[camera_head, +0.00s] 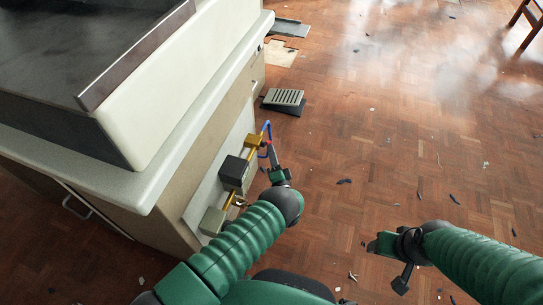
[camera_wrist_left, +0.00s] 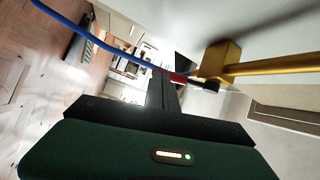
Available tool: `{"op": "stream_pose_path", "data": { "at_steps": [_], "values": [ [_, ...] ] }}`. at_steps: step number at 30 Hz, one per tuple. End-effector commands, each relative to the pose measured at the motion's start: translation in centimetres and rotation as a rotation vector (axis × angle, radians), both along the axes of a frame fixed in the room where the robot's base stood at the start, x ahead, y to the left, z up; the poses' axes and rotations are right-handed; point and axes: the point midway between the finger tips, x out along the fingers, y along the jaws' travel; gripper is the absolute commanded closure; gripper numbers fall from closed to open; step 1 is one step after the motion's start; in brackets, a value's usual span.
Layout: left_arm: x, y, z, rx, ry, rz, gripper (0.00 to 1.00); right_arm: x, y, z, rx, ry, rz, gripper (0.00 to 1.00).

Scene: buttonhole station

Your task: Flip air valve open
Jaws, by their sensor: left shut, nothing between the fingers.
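The air valve is a brass block (camera_head: 255,141) on a brass pipe along the side of the station. In the left wrist view the brass block (camera_wrist_left: 219,60) is at upper right. A small red lever (camera_wrist_left: 178,78) with a dark part beside it sits at its left end. My left gripper (camera_head: 271,150) is shut and empty, its fingertips close beside the red part. In the left wrist view the fingertips (camera_wrist_left: 163,76) overlap the red lever's left end; I cannot tell whether they touch. My right gripper (camera_head: 386,246) hangs over the floor, far from the valve; its finger gap is unclear.
A blue hose (camera_head: 268,128) loops from the valve and crosses the left wrist view (camera_wrist_left: 85,36). A dark box (camera_head: 234,171) and a grey-green box (camera_head: 212,221) sit along the pipe. A foot pedal (camera_head: 284,98) stands on the floor beyond. The countertop edge (camera_head: 205,118) overhangs on the left.

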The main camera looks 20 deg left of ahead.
Motion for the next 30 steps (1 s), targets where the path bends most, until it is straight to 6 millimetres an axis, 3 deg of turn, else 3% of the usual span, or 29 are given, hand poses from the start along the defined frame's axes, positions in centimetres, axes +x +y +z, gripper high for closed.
{"op": "stream_pose_path", "data": {
  "at_steps": [20,30],
  "values": [
    [2.6,0.0,2.3,0.000,0.000,0.001,1.00,0.0,0.0,-0.7,0.000,0.000,0.000,0.39],
    [2.4,0.3,1.4,0.001,0.003,0.001,1.00,0.0,0.0,-1.4,0.000,0.000,0.000,0.39]
  ]
}}
